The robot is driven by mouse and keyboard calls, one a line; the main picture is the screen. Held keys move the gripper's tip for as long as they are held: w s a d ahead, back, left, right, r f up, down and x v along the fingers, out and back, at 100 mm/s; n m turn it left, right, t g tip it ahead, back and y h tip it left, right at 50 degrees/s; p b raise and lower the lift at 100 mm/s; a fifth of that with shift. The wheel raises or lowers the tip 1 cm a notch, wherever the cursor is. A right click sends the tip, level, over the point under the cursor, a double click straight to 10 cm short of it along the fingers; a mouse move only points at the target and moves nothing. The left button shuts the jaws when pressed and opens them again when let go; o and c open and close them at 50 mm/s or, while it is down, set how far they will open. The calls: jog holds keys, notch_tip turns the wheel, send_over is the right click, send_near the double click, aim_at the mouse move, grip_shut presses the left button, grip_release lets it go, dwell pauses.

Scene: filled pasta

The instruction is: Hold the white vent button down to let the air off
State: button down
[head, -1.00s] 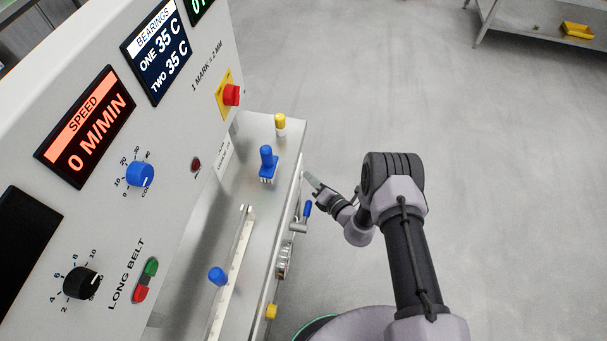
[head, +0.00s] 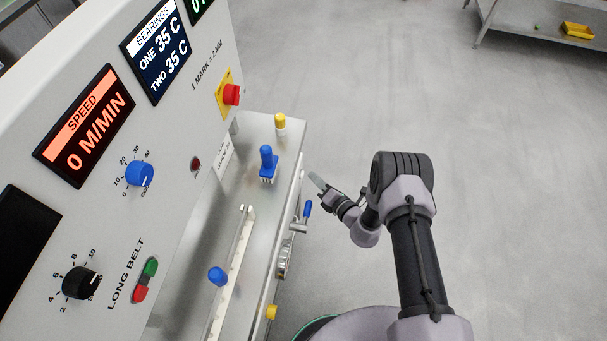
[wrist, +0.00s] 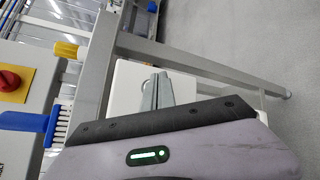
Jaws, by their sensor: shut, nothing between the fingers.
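My gripper (head: 317,180) is shut and empty, just off the right edge of the machine's metal shelf in the head view. Its closed fingers also show in the wrist view (wrist: 157,92), in front of a pale block-like surface. A blue-handled valve (head: 307,209) and a round metal fitting (head: 285,262) sit on the shelf's front side, below and left of my gripper.
A blue brush (head: 267,162) and a yellow-topped post (head: 280,124) stand on the metal shelf (head: 225,190). A red stop button (head: 232,95) is on the panel. A table with a yellow tray (head: 577,31) is at the far right. The floor between is clear.

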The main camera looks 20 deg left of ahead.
jog(key=shift+w+d, duration=0.2)
jog(key=shift+d, duration=0.6)
jog(key=shift+w+d, duration=0.15)
jog(key=shift+d, duration=0.7)
jog(key=shift+w+d, duration=0.2)
jog(key=shift+d, duration=0.6)
